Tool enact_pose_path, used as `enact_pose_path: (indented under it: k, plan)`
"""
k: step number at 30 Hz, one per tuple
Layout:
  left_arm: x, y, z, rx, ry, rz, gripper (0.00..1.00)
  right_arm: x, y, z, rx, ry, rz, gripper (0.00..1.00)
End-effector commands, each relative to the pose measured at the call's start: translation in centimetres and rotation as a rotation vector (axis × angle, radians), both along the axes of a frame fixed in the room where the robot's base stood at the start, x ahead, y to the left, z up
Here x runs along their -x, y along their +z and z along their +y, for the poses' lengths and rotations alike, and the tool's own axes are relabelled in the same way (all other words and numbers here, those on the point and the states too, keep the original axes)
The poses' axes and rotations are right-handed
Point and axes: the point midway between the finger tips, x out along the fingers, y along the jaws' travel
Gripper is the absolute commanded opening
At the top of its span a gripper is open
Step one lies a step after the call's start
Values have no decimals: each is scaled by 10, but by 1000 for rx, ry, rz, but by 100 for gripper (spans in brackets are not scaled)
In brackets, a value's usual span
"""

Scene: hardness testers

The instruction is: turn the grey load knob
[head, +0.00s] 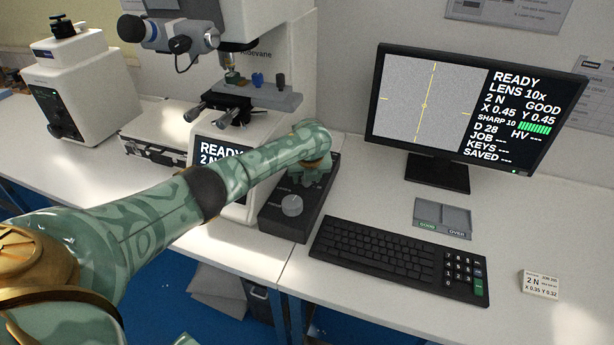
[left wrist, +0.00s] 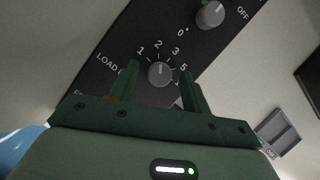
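The grey load knob (left wrist: 160,73) shows in the left wrist view on a dark panel, beside the word LOAD and the numbers 1, 2, 3 and 5. Its pointer mark is hard to read. My left gripper (left wrist: 159,67) is open, with one green finger on each side of the knob and visible gaps between. In the head view my left gripper (head: 309,174) is over the far part of the black control box (head: 270,222) and hides the load knob there.
The tester (head: 285,60) stands behind. The keyboard (head: 385,258), tray (head: 428,214), monitor (head: 440,178) and a small 2 N card (head: 540,285) are to the right.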

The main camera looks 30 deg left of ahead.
Motion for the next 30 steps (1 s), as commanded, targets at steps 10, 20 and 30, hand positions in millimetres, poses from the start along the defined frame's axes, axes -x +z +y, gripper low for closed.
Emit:
enact_pose_path:
  k: [10,20,30]
  plan:
    - [12,50,-11,0,-2,-4,48,-8,34,0,0,0,-19,36]
    - [76,50,-69,1,-3,1,48,-16,73,0,0,0,-37,36]
    - [103,46,-94,0,-1,0,48,-17,82,-1,1,0,-40,36]
